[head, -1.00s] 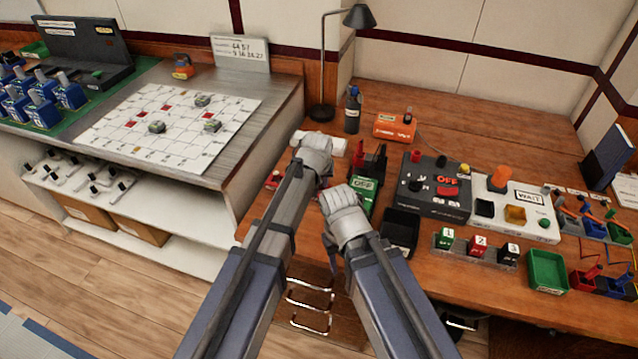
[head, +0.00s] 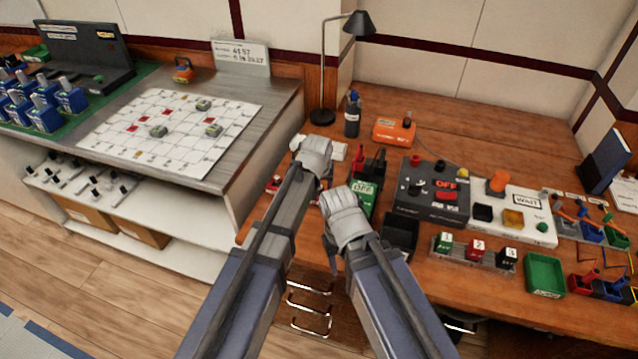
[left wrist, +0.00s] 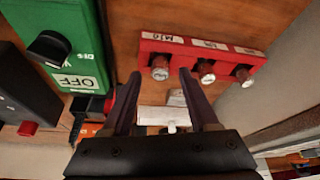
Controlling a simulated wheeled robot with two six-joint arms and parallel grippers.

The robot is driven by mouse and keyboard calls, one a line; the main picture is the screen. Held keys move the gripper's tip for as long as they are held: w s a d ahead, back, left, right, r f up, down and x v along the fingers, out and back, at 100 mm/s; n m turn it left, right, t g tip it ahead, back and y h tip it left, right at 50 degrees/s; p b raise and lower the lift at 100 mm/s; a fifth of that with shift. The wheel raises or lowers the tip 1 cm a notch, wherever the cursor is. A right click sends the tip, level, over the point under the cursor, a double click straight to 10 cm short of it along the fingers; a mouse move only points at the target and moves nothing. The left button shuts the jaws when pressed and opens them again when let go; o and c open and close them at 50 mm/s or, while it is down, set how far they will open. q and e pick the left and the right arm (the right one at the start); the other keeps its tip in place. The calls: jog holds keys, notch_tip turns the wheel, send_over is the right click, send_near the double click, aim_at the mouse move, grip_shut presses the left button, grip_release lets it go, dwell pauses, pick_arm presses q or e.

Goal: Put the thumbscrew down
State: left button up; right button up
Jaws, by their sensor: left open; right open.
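A red rack (left wrist: 200,53) with a label along its edge shows in the left wrist view, and part of it shows in the head view (head: 274,184). Three silver screw heads sit in it: a left one (left wrist: 160,72), a middle one (left wrist: 206,76) and a right one (left wrist: 242,78). I cannot tell which is the task's thumbscrew. My left gripper (head: 318,146) is open over the rack, its fingertips either side of the left screw head, with nothing visibly clamped. My right gripper (head: 343,203) is open; its fingers are mostly hidden by its own body.
A green box marked OFF (left wrist: 72,60) stands close beside the rack. A white block (left wrist: 160,116) lies near the fingers. A black tray (head: 400,236), a grey switch box (head: 425,207) and an orange box (head: 394,130) are on the wooden desk. The desk's back is largely clear.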

pick_arm(q)
jog(key=p+v, duration=0.9)
jog(key=v, duration=0.1)
jog(key=shift+r, duration=0.3)
jog(key=shift+s, duration=0.1)
dwell(0.7)
